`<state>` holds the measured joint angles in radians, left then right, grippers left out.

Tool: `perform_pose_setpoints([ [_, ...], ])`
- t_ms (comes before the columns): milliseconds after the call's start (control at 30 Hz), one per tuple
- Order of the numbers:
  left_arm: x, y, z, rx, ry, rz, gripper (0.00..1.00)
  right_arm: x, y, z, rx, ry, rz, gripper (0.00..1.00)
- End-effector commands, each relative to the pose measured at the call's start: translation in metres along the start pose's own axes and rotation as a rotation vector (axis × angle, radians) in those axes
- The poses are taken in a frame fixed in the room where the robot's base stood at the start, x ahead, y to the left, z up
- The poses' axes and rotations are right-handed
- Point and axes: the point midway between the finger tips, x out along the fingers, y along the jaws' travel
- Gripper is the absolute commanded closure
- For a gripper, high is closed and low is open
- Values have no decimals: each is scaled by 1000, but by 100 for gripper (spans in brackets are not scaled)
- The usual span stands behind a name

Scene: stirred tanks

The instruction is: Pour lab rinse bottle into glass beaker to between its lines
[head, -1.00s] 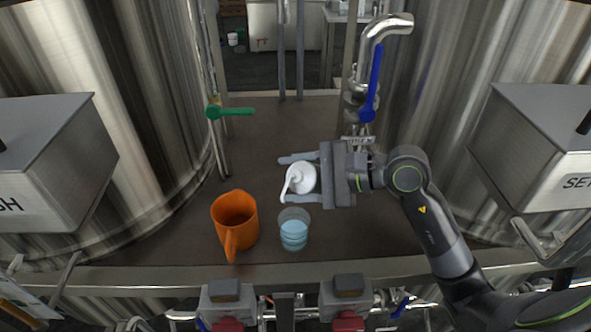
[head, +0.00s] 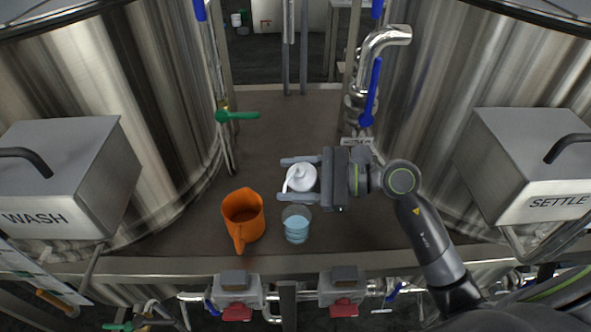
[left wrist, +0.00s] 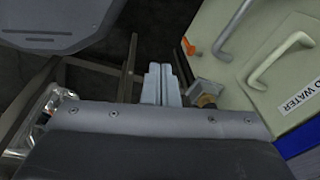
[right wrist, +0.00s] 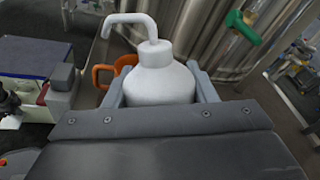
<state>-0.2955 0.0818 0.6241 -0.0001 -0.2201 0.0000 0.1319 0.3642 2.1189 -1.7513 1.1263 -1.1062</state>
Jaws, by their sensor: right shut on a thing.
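The white lab rinse bottle (head: 301,179) with its bent spout is held above the brown deck, behind the beaker. My right gripper (head: 286,178) is shut on it, one finger on each side. The bottle looks about upright in the right wrist view (right wrist: 160,84). The glass beaker (head: 296,224) stands on the deck just in front of the bottle and holds pale blue liquid. Its lines are too small to tell the level against them. The beaker is not visible in the right wrist view. My left gripper (left wrist: 161,84) has its fingers together, with nothing between them.
An orange jug (head: 243,216) stands just left of the beaker; part of it shows behind the bottle in the right wrist view (right wrist: 104,76). Steel tanks flank the deck. A green-handled valve (head: 237,115) and a blue-handled pipe (head: 371,92) stand farther back. The middle deck behind the bottle is clear.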

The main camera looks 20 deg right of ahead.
Motion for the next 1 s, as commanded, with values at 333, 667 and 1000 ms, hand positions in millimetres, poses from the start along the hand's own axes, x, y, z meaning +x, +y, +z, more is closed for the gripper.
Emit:
perform_pose_setpoints([
  [333, -15, 0, 4, -2, -8, 2, 100, 1, 1, 24, 229, -112, 0, 79],
  [667, -24, 0, 3, -2, -9, 3, 100, 0, 1, 40, 358, -173, 0, 79],
  [1000, -25, 0, 3, -2, -9, 2, 100, 1, 1, 43, 384, -185, 1, 79],
])
